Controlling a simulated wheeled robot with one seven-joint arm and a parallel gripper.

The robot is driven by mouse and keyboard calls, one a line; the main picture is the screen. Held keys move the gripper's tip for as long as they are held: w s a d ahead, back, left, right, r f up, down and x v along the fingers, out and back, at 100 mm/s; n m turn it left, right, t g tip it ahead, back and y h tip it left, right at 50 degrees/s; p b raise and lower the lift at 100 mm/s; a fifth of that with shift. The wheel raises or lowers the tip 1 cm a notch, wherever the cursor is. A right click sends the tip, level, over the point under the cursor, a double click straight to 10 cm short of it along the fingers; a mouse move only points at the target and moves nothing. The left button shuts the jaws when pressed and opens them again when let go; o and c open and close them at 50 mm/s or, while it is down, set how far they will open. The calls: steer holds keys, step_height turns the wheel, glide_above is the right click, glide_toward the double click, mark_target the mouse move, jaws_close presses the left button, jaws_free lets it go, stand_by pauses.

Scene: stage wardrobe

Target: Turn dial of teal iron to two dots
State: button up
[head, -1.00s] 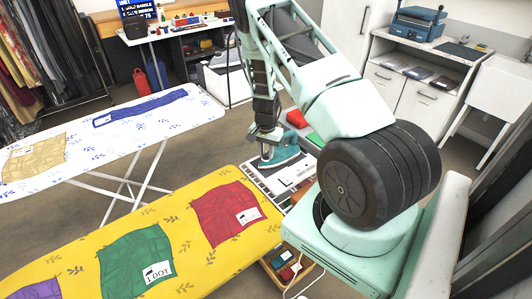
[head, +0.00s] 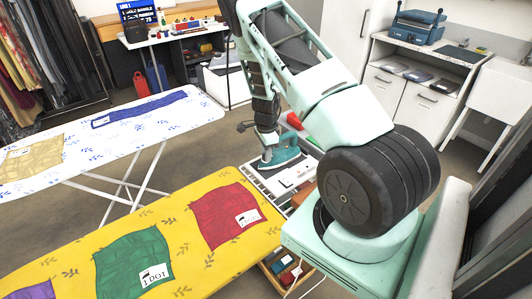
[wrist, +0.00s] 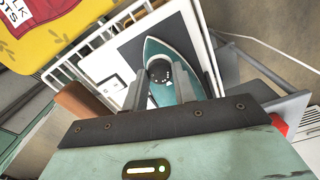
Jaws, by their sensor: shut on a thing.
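The teal iron (head: 281,153) rests on a dark and white stand beside the yellow ironing board. In the wrist view the iron (wrist: 170,93) points its tip up the picture. Its dark dial (wrist: 160,72), with small white marks, lies between my fingers. My gripper (wrist: 161,82) is over the iron, with a finger at each side, shut on the dial. The fingers partly cover the iron's sides. Which mark the dial is set to is too small to tell. In the head view my gripper (head: 267,138) stands over the iron, its fingertips hard to make out.
The yellow board (head: 190,235) holds a red cloth (head: 222,212) and a green cloth (head: 132,262) with labels. A white patterned board (head: 95,150) stands farther left. A white wire rack (wrist: 92,50) is beside the iron. A pale cord (wrist: 270,45) runs at right.

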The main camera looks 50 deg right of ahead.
steer(key=shift+m, duration=0.4)
steer(key=o, duration=1)
step_height(320, 180, up, 17)
steer(key=b, duration=0.2)
steer(key=shift+r, duration=0.2)
